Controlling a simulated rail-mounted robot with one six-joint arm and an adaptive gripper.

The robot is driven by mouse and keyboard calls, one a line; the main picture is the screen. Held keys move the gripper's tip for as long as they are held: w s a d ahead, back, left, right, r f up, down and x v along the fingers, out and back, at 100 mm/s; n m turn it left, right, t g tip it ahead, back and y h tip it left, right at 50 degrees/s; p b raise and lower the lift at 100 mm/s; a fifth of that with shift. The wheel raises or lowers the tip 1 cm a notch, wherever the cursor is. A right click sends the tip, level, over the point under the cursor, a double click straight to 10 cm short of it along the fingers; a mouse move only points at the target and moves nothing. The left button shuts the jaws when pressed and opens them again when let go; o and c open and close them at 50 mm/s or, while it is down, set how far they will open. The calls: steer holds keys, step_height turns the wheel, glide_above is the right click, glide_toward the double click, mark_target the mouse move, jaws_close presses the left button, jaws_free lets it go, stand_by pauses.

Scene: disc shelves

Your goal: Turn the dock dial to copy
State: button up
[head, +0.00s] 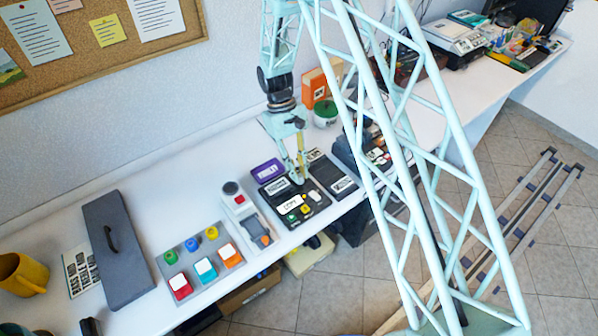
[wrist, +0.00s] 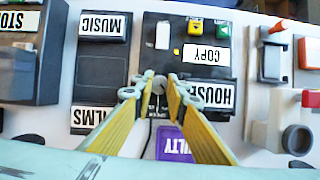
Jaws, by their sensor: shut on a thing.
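The black dock (wrist: 165,58) lies below my gripper in the wrist view, with an upside-down COPY label (wrist: 205,55), a yellow button (wrist: 194,27) and a green button (wrist: 223,30). The dock (head: 316,207) also shows in the head view. My gripper (wrist: 152,90) points down at the dock and is shut on the small grey dial (wrist: 158,84), between its yellow fingers. In the head view my gripper (head: 300,180) hides the dial. Which way the dial points cannot be told.
A HOUSE label (wrist: 213,95) is beside the right finger. A purple case (wrist: 176,142) lies behind the dock. A dark MUSIC and FILMS unit (wrist: 102,70) stands close at left in the wrist view, and a grey-white device with orange parts (wrist: 274,80) at right.

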steer(key=shift+n, duration=0.3)
steer(key=o, duration=0.6)
steer(key=shift+c, duration=0.2)
steer(key=shift+r, duration=0.1)
steer(key=v, duration=1.1)
steer(key=shift+a+r, duration=0.25)
steer(key=shift+r, duration=0.1)
steer(key=shift+w+r, duration=0.1)
